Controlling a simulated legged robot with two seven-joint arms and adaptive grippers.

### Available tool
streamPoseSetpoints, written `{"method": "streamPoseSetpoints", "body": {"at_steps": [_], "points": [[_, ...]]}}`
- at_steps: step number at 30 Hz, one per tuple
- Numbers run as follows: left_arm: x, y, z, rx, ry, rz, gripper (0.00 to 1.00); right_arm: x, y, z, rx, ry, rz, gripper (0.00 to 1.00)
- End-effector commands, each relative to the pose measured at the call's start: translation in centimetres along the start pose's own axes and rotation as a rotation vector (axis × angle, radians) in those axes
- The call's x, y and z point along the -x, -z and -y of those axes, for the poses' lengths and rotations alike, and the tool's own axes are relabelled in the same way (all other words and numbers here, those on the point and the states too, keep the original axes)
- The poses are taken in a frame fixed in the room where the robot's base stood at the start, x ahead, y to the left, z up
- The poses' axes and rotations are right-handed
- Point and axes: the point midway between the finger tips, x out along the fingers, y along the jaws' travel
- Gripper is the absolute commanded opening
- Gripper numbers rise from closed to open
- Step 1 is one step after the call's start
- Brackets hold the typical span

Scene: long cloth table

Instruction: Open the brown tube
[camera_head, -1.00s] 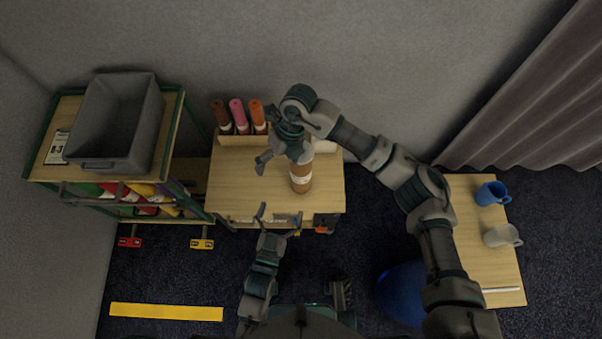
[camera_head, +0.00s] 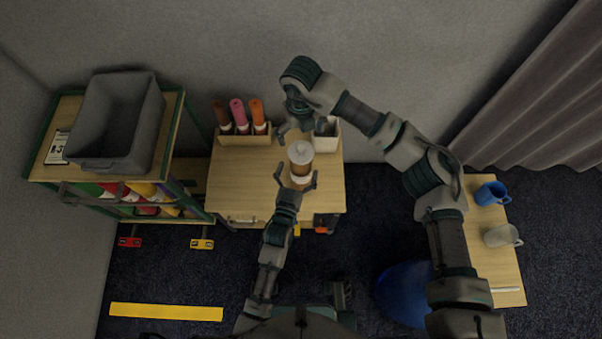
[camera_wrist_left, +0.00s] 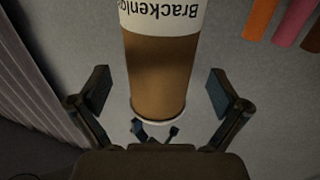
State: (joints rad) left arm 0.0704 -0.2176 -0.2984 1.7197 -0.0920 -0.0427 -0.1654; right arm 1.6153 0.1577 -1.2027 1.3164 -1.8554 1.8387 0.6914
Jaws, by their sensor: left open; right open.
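The brown tube (camera_head: 301,172) stands upright on the small wooden table, its pale round cap (camera_head: 301,152) facing up in the head view. In the left wrist view the tube (camera_wrist_left: 160,70) shows brown with a white printed label. My left gripper (camera_head: 297,180) is open at the tube's near side. Its fingers (camera_wrist_left: 158,85) stand on either side of the tube with gaps between. My right gripper (camera_head: 298,127) is open and empty, just behind the tube and apart from it. Part of its fingers is hard to make out.
A wooden holder (camera_head: 245,140) with brown, pink and orange tubes stands at the table's back left. A pale box (camera_head: 330,144) is at the back right. A shelf with a grey bin (camera_head: 115,120) stands left. Blue (camera_head: 491,193) and pale (camera_head: 502,236) mugs stand right.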

Motion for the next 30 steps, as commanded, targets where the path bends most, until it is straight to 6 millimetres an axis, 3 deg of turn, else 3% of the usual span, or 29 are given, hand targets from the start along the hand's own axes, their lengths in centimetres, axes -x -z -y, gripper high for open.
{"method": "streamPoseSetpoints", "body": {"at_steps": [7,18,20,29,30], "points": [[-3.2,0.1,0.0,0.000,0.000,-0.001,1.00,0.0,0.0,0.0,0.000,0.000,0.000,1.00],[-3.8,0.0,0.0,0.001,0.000,0.000,1.00,0.0,0.0,0.0,0.000,-0.001,0.000,1.00],[-3.7,0.0,0.0,0.001,0.000,0.000,0.88,0.0,0.0,0.0,0.000,-0.001,0.000,1.00],[-3.7,0.0,0.0,0.000,0.000,0.000,0.12,0.0,0.0,0.0,0.000,-0.001,0.000,1.00],[-3.7,0.0,0.0,0.001,0.000,0.000,0.08,0.0,0.0,0.0,0.000,-0.001,0.000,0.95]]}}
